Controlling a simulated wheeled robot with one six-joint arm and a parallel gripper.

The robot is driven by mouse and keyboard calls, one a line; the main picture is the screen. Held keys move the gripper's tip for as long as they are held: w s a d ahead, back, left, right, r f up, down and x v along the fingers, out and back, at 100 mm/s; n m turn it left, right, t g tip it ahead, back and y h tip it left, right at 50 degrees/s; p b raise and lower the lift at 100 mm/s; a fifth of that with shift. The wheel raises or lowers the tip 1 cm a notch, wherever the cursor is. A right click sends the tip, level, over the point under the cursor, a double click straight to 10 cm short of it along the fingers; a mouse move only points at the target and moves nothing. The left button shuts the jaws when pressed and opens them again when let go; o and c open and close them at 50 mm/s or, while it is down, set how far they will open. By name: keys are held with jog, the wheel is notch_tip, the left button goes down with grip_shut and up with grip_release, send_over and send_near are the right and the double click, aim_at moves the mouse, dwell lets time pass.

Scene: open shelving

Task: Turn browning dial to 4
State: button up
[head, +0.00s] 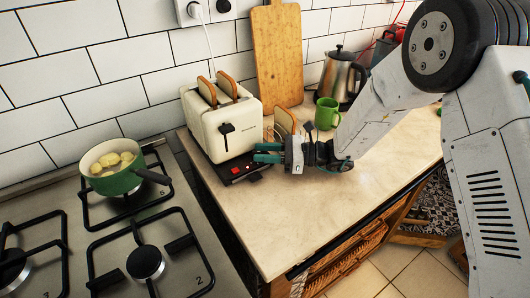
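A cream toaster (222,128) stands on the counter against the tiled wall, with two slices of bread (217,89) in its slots. A black lever (226,130) is on its front face. A dark control panel (238,170) with red lit buttons juts out at its base. A small dark knob (254,177) shows at the panel's near edge; its number marks are too small to read. My gripper (266,153) has its teal fingertips pointing left, close to the toaster's right lower side and above the panel. Whether it touches anything is unclear, and nothing is visibly held.
Behind my gripper are more bread (285,120), a green mug (327,113), a kettle (342,77) and a wooden board (278,55). A green pot (112,180) sits on the stove at left. The counter's front (290,225) is clear.

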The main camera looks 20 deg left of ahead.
grip_shut()
jog(key=shift+s+t, duration=0.1)
jog(key=shift+t, duration=0.2)
jog(key=m+t, duration=0.1)
jog(key=t, duration=0.1)
jog(key=m+t, duration=0.1)
jog(key=m, duration=0.1)
jog(key=shift+s+t+y, duration=0.3)
jog(key=shift+s+t, duration=0.05)
jog(key=shift+t, duration=0.05)
jog(key=shift+m+t, duration=0.9)
jog(key=shift+t, duration=0.7)
grip_release()
